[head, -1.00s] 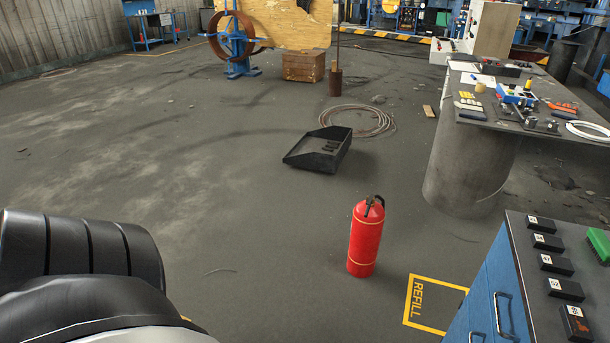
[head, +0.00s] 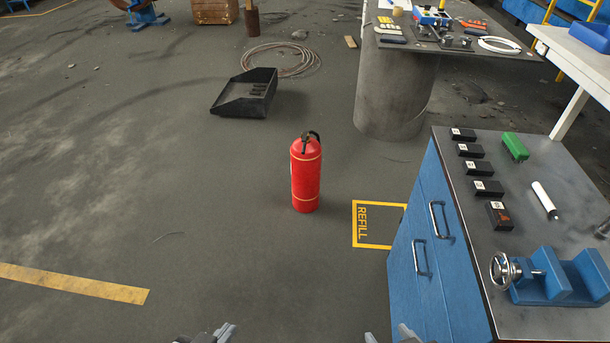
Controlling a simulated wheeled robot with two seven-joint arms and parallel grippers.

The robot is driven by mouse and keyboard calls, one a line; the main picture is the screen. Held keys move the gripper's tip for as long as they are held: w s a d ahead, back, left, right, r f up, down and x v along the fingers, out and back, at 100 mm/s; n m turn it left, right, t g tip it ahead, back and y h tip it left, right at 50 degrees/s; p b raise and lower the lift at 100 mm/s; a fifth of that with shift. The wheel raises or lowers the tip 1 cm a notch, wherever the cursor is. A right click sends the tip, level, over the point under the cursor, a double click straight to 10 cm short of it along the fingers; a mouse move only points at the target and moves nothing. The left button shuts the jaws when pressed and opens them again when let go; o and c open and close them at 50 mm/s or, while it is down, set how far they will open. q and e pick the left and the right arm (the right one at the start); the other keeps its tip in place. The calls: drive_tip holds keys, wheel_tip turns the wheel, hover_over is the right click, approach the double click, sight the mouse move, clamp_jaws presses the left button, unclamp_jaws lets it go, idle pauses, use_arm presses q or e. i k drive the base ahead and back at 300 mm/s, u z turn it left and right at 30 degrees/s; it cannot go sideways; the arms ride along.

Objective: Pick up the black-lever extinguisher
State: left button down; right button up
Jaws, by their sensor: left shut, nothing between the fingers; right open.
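The red fire extinguisher (head: 306,178) with a black lever on top stands upright on the floor near the middle of the head view. Two thin yellow bands ring its body. My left gripper (head: 218,332) shows only at the bottom edge, left of the extinguisher and well apart from it; it is shut and empty. My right gripper (head: 388,335) also just shows at the bottom edge, to the right; it is open. Most of both grippers is cut off by the frame.
A yellow REFILL square (head: 377,246) is marked on the floor beside a blue cabinet (head: 430,265) with a vise (head: 560,278) on top. A black scoop-like tray (head: 245,93) and coiled cable (head: 282,60) lie behind. Floor left of the extinguisher is clear.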

sight(305, 173)
drive_tip(key=u, duration=0.5)
drive_tip(key=i, duration=0.6)
drive_tip(key=u, duration=0.6)
drive_tip(key=i, duration=1)
drive_tip(key=z, duration=0.4)
